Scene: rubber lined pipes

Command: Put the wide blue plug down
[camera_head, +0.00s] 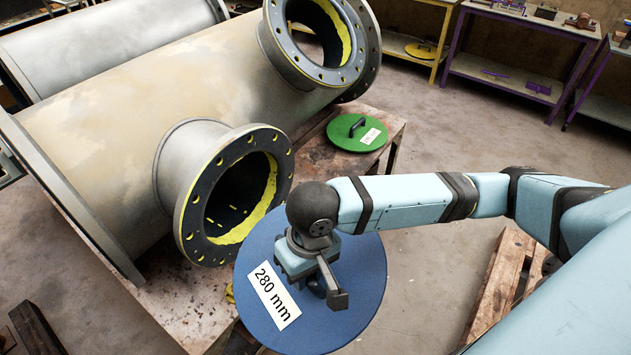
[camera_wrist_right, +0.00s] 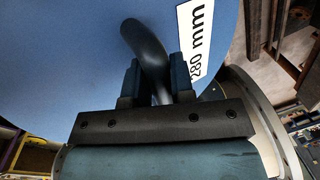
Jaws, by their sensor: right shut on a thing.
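The wide blue plug (camera_head: 358,265) is a large blue disc with a white "280 mm" label, held up in front of the table's near edge at the lower middle of the head view. My right gripper (camera_head: 325,283) is shut on its dark handle. In the right wrist view the fingers (camera_wrist_right: 157,85) close around the curved dark handle (camera_wrist_right: 146,45), with the blue face (camera_wrist_right: 70,60) behind it. The disc hides part of what lies below and behind it. My left gripper is not in view.
A large pipe (camera_head: 150,95) with flanged openings (camera_head: 235,200) lies on a worn table (camera_head: 165,295). A green plug (camera_head: 355,132) lies at the table's right end. A wooden pallet-like stand (camera_head: 497,280) is at the lower right. Shelves (camera_head: 500,60) line the back; open floor lies between.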

